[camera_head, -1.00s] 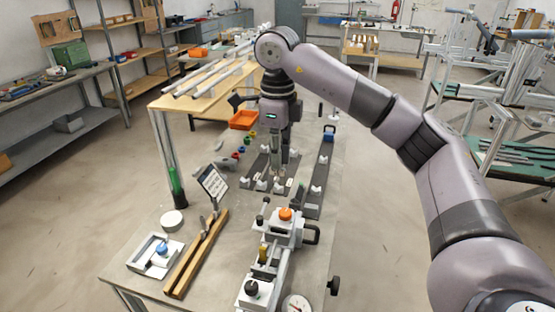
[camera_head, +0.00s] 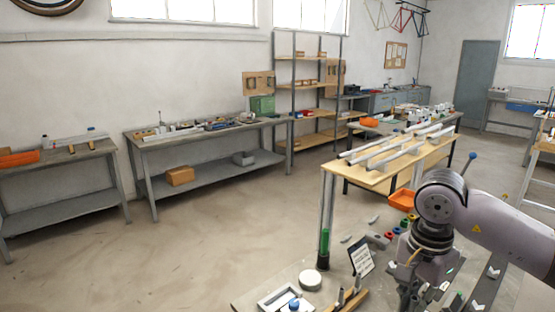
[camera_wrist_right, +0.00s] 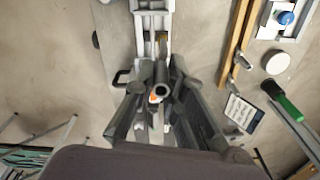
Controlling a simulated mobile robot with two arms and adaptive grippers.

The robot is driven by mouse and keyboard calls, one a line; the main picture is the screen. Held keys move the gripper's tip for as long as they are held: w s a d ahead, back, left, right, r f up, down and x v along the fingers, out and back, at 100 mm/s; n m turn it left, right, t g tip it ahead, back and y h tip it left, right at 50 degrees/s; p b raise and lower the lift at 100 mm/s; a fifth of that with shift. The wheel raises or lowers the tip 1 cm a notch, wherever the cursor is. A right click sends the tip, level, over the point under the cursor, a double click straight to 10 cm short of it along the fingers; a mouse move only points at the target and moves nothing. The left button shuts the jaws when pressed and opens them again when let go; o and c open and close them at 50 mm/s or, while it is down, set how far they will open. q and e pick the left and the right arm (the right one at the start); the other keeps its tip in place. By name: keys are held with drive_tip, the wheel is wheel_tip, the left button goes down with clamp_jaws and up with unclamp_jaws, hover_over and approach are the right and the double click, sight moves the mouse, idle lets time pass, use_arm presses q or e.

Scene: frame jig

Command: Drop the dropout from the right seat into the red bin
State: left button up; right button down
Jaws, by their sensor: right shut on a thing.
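My right gripper (camera_head: 420,305) is at the lower right of the head view, above the jig table, its fingers cut by the frame's bottom edge. In the right wrist view my right gripper (camera_wrist_right: 160,80) is shut on a small grey metal piece, the dropout (camera_wrist_right: 161,76), which shows a tube-like end between the fingers. An orange-and-white spot lies just below it; I cannot tell what it belongs to. An open orange-red bin (camera_head: 402,199) stands beyond the gripper, up and left of it, apart from it. The right seat is not clearly visible. My left gripper is out of view.
Small coloured cups (camera_head: 390,236) lie between the gripper and the bin. A tilted sign (camera_head: 361,258), a white round piece (camera_head: 310,279) and a green-handled tool (camera_head: 324,243) stand at the table's left. A wooden table with metal tubes (camera_head: 385,158) is behind. Floor at left is clear.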

drive_tip(key=s+a+f+n, duration=0.4)
drive_tip(key=s+a+n, duration=0.1)
drive_tip(key=n, duration=0.7)
drive_tip(key=shift+s+a+f+n, duration=0.3)
drive_tip(key=shift+s+f, duration=0.1)
drive_tip(key=shift+s, duration=0.35)
